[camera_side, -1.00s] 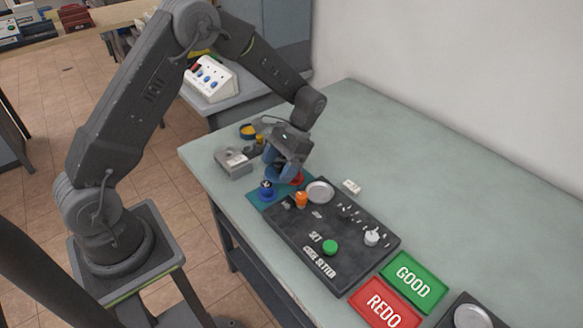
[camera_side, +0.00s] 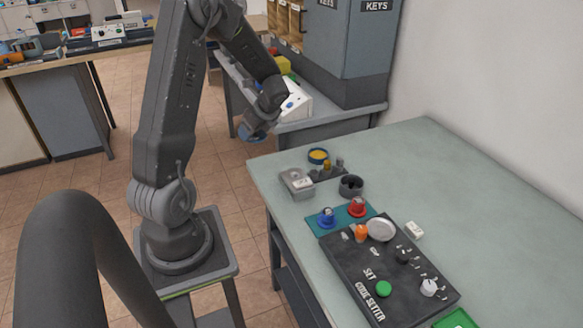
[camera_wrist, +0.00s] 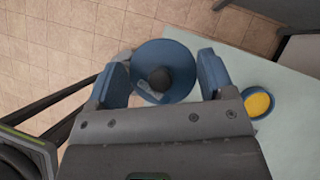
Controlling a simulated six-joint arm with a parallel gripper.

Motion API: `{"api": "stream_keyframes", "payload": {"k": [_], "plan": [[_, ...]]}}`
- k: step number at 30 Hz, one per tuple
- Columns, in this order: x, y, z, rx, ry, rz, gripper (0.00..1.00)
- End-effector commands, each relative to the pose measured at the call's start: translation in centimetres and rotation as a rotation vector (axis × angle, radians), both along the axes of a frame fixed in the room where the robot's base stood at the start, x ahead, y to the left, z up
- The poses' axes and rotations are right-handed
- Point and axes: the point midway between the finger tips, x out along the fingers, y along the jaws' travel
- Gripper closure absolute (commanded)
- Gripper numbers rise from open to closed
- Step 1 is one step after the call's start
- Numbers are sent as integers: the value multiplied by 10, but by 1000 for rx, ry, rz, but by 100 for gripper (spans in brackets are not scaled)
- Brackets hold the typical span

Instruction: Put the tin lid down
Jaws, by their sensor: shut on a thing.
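The tin lid (camera_wrist: 178,60) is a round blue disc with a dark knob in its middle. In the wrist view it sits between the two blue fingers of my gripper (camera_wrist: 161,70), which is shut on it. In the side view my gripper (camera_side: 256,132) is raised beyond the far left corner of the table, with floor tiles below. Lid and fingers are too small there to tell apart. An open blue-rimmed tin with yellow contents (camera_side: 318,155) stands near that corner; it also shows right of my gripper in the wrist view (camera_wrist: 258,102).
Near the tin are a grey box (camera_side: 291,190), a black round cup (camera_side: 351,187) and a small dark stand (camera_side: 328,172). A teal mat (camera_side: 340,221) holds blue and red pieces. A black code setter panel (camera_side: 345,262) lies nearer. The table's right side (camera_side: 470,180) is clear.

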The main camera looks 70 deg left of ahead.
Motion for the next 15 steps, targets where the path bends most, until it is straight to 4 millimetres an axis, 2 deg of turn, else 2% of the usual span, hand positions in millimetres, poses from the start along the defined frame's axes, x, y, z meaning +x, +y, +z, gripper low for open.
{"api": "stream_keyframes", "payload": {"k": [2,5,15], "plan": [[-4,5,1,-1,-1,-29,47],[4,3,-4,-3,1,-49,47],[71,-24,-48,-2,2,-50,47]]}}
